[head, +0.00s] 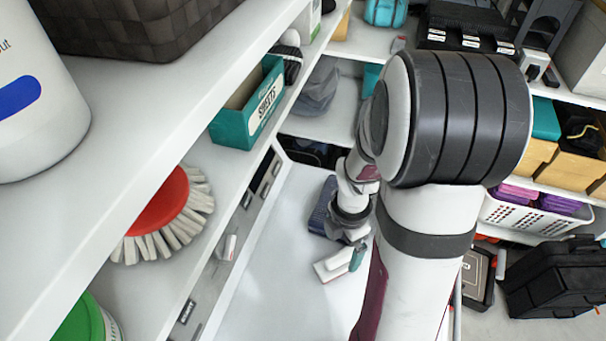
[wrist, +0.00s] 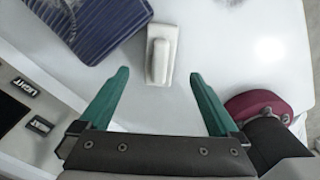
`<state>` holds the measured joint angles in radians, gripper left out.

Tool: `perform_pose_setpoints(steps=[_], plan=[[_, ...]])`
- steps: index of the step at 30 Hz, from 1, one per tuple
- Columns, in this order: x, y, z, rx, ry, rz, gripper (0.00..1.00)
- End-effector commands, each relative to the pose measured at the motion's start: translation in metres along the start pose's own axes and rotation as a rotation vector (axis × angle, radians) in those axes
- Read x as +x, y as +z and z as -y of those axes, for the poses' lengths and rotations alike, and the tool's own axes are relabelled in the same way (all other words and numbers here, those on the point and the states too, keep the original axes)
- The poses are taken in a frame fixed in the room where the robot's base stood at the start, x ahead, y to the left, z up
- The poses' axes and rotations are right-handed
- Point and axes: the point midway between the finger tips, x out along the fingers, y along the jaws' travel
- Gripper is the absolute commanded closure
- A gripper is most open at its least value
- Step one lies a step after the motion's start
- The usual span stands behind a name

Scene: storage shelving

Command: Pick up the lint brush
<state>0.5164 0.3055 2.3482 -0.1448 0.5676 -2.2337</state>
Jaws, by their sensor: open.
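A small white block-like object with a raised grip, which looks like the lint brush (wrist: 160,55), lies on a white surface. In the wrist view it is just beyond and between the fingertips of my gripper (wrist: 158,74). My gripper is open, with two teal fingers spread and nothing between them. In the head view the white object (head: 331,266) lies beside a teal finger of my gripper (head: 356,257). My arm hides much of that area, and I cannot tell whether a finger touches the object.
A dark blue ribbed item (wrist: 95,25) lies close by at the upper left of the wrist view. A shelf at left holds a red round brush (head: 165,208) and a teal sheets box (head: 250,103). The white surface (head: 275,285) left of the gripper is clear.

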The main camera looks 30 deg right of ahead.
Motion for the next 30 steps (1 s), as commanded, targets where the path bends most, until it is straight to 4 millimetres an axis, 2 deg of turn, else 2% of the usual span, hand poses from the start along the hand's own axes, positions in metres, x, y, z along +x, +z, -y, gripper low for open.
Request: perform_pose_setpoints(steps=[5, 9, 12, 19, 30], plan=[[0.025, 0.0, 0.001, 0.0, -0.003, -0.001, 0.03], [0.054, 0.0, 0.001, 0.0, -0.003, -0.002, 0.03], [0.066, 0.0, 0.0, 0.002, -0.001, 0.0, 0.03], [0.068, 0.001, -0.001, 0.001, 0.002, 0.002, 0.03], [0.068, 0.001, -0.001, 0.001, 0.002, 0.002, 0.69]])
